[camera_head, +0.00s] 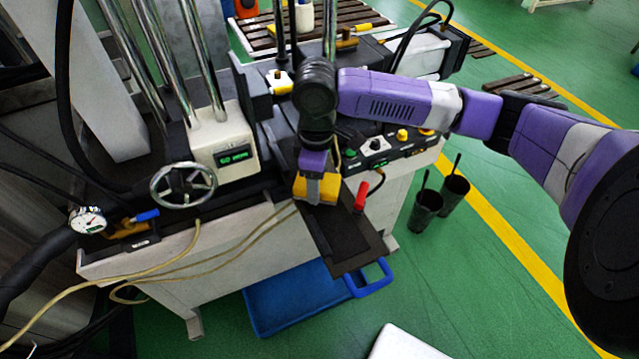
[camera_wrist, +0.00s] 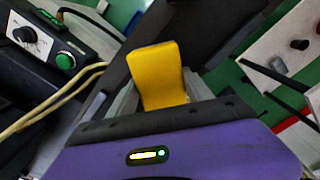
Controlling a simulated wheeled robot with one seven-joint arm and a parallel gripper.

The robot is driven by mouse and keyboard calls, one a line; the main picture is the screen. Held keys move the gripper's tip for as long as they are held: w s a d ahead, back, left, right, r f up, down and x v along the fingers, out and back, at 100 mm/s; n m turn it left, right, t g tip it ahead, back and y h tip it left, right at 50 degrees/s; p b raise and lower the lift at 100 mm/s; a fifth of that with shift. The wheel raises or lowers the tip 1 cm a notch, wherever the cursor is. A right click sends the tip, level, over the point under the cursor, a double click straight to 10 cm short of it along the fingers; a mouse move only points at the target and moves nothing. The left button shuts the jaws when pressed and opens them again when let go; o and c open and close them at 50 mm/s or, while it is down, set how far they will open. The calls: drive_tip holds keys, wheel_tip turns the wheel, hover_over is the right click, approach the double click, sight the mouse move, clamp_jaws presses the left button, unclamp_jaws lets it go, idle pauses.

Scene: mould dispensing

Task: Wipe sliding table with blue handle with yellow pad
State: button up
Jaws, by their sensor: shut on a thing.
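The yellow pad (camera_head: 317,189) is held in my gripper (camera_head: 322,172), which is shut on it. In the wrist view the pad (camera_wrist: 158,75) stands out in front of my gripper (camera_wrist: 160,100). The dark sliding table (camera_head: 345,238) reaches out from the front of the machine, with its blue handle (camera_head: 372,280) at the near end. The pad is over the inner part of the sliding table. I cannot tell if it touches the surface.
A red-handled lever (camera_head: 361,196) is just right of the sliding table. A control panel (camera_head: 390,147) with knobs lies behind it. A handwheel (camera_head: 183,185) and a cream hose (camera_head: 190,245) are to the left. A blue bin (camera_head: 295,300) is below. Two black cups (camera_head: 425,209) stand on the floor.

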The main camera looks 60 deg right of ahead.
sight(324, 194)
drive_tip(key=shift+w+d+f, duration=0.1)
drive_tip(key=shift+w+d, duration=0.4)
drive_tip(key=shift+w, duration=0.2)
drive_tip(key=shift+w+d, duration=0.45)
drive_tip(key=shift+w, duration=0.25)
drive_tip(key=shift+p, duration=0.35)
drive_tip(key=shift+s+a+p, duration=0.25)
drive_tip(key=shift+s+a, duration=0.2)
drive_tip(key=shift+s, duration=0.2)
drive_tip(key=shift+s+a+p, duration=0.25)
drive_tip(key=shift+s+a, duration=0.15)
drive_tip(key=shift+s, duration=0.2)
drive_tip(key=shift+s+a+f, duration=0.15)
drive_tip(key=shift+s+a, duration=0.5)
drive_tip(key=shift+s, duration=0.25)
drive_tip(key=shift+s+a+f, duration=0.15)
drive_tip(key=shift+s+a, duration=0.45)
drive_tip(key=shift+s, duration=0.25)
drive_tip(key=shift+r, duration=0.1)
wheel_tip(324, 194, up, 4)
drive_tip(key=p, duration=0.4)
drive_tip(key=shift+w+r, duration=0.1)
drive_tip(key=shift+r, duration=0.15)
drive_tip(key=shift+d+r, duration=0.1)
drive_tip(key=shift+r, duration=0.7)
